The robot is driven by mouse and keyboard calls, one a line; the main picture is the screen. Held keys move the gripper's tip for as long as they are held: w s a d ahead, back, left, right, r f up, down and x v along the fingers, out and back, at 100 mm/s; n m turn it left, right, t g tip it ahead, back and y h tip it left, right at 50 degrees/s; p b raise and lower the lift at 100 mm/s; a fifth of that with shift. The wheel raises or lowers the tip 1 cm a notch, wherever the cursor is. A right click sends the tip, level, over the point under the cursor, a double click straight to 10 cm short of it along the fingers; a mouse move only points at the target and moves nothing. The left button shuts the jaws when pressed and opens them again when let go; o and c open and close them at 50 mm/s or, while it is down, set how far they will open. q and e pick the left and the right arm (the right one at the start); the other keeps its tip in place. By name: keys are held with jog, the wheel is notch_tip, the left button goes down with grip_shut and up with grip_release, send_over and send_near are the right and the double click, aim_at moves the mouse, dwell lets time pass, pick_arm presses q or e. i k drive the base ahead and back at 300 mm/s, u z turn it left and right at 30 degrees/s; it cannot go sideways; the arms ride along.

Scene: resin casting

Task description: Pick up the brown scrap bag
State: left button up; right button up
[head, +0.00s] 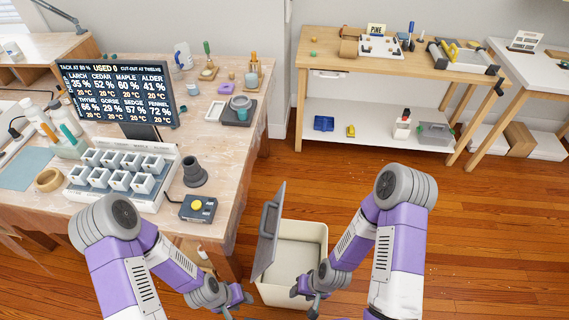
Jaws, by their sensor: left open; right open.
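I cannot make out a brown scrap bag for certain. A small brown item (349,47) stands on the wooden bench at the back, beside the PINE sign (376,29), too small to identify. A cream bin (316,236) stands on the floor with its grey lid (268,232) tilted up on its left side; its visible inside looks empty. My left gripper (238,303) is open and empty at the bin's lower left. My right gripper (308,293) is open and empty by the bin's front right. Both are far from the back bench.
The left worktable (225,170) holds a display board (118,95), a rack of white cups (122,172), a dark funnel (195,171) and a yellow-button box (198,208). The wooden bench (318,62) has a lower shelf (375,135) with small items. Wooden floor to the right is clear.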

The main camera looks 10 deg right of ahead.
aim_at(350, 43)
jog(key=k, duration=1.65)
jog(key=z, duration=1.2)
jog(key=i, duration=3.7)
jog(key=u, duration=1.75)
jog(key=i, duration=1.55)
